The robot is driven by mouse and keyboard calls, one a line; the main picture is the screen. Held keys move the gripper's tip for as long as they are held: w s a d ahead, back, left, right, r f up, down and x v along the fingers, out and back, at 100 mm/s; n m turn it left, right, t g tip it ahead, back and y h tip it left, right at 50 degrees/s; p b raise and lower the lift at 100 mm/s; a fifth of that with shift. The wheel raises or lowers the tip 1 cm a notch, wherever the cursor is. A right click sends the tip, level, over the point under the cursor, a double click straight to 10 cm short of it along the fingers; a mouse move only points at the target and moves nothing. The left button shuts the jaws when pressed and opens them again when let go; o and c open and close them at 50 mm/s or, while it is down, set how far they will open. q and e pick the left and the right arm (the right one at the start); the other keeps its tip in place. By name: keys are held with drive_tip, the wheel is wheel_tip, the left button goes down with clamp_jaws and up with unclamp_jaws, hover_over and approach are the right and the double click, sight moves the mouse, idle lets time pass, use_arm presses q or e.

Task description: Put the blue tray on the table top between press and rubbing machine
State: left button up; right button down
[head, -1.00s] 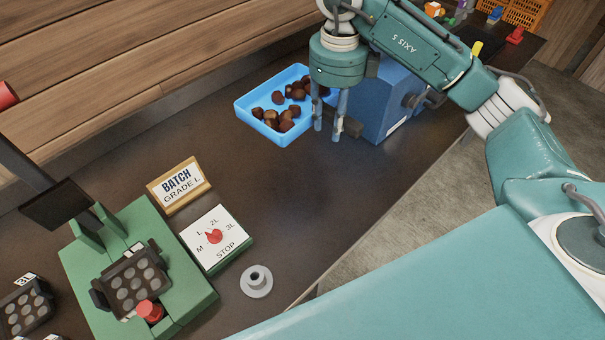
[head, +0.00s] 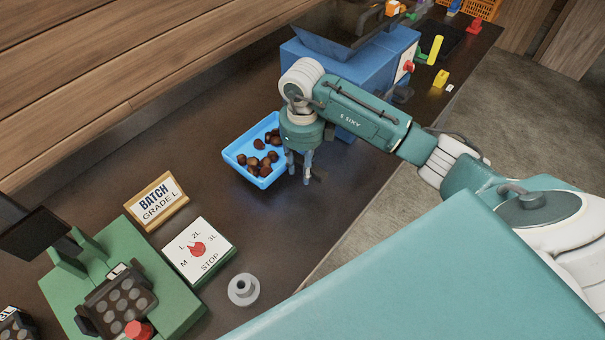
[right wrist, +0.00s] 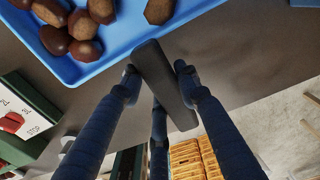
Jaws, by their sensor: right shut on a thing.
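The blue tray (head: 236,169) holds several brown chestnuts and is at the middle of the table in the head view; its rim also shows in the right wrist view (right wrist: 100,64). My right gripper (head: 304,178) points down at the tray's right side. In the right wrist view its fingers (right wrist: 157,82) are shut on a dark bar (right wrist: 163,88) at the tray's edge, which looks like its handle. I cannot tell whether the tray touches the table. The green machine (head: 175,290) stands at lower left, the blue machine (head: 385,60) beyond the tray. My left gripper is out of view.
The table top (head: 270,235) in front of the tray is bare. A wooden wall runs behind.

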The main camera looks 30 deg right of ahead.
wheel_tip(320, 180, down, 3)
drive_tip(key=shift+f+p, duration=0.2)
drive_tip(key=shift+p, duration=0.1)
drive_tip(key=shift+f, duration=0.15)
drive_tip(key=c, duration=1.3)
unclamp_jaws()
drive_tip(key=shift+s, duration=0.1)
wheel_tip(320, 180, up, 11)
drive_tip(key=b, duration=0.3)
drive_tip(key=shift+f, duration=0.1)
drive_tip(key=shift+r, duration=0.6)
